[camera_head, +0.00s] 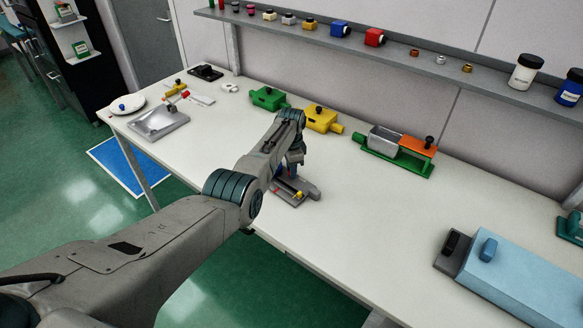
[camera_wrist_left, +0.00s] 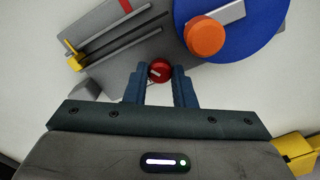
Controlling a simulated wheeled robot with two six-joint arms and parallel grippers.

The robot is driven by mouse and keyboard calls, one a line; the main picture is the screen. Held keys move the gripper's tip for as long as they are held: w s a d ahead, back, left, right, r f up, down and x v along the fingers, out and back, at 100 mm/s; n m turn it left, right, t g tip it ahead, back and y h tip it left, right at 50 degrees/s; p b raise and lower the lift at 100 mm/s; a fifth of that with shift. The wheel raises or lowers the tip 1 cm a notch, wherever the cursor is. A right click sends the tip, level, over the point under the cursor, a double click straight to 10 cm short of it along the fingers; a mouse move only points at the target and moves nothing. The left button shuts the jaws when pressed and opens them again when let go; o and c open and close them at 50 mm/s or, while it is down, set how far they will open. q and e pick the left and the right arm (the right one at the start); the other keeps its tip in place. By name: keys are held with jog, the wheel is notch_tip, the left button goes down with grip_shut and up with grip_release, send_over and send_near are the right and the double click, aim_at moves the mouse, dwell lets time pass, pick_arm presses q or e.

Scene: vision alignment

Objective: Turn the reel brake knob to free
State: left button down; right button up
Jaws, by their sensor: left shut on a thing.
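The red reel brake knob (camera_wrist_left: 159,70), with a short white line on its top, sits between the two fingertips of my left gripper (camera_wrist_left: 160,82). The gripper is shut on it. Beside it in the left wrist view is a blue reel (camera_wrist_left: 262,42) with an orange knob (camera_wrist_left: 204,36). The grey base (camera_wrist_left: 118,38) of the device carries rails, a yellow piece (camera_wrist_left: 73,57) and a red mark (camera_wrist_left: 126,6). In the head view, my left gripper (camera_head: 291,172) is down over the device (camera_head: 290,200), and my arm hides much of it, including the red knob. My right gripper is not seen.
Green (camera_head: 268,98) and yellow (camera_head: 321,119) blocks and a green fixture (camera_head: 398,168) stand behind the device. A light-blue box (camera_head: 520,275) is at the right. A shelf (camera_head: 400,58) with small items runs along the wall. The table (camera_head: 370,235) right of the device is clear.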

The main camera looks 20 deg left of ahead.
pick_arm(q)
jog(key=m, duration=0.6)
jog(key=shift+m, duration=0.3)
dwell(0.4)
jog(key=c, duration=1.2)
grip_release()
jog(key=shift+r, duration=0.15)
jog(key=shift+r, duration=0.3)
notch_tip(320, 180, up, 10)
jog(key=b, duration=0.1)
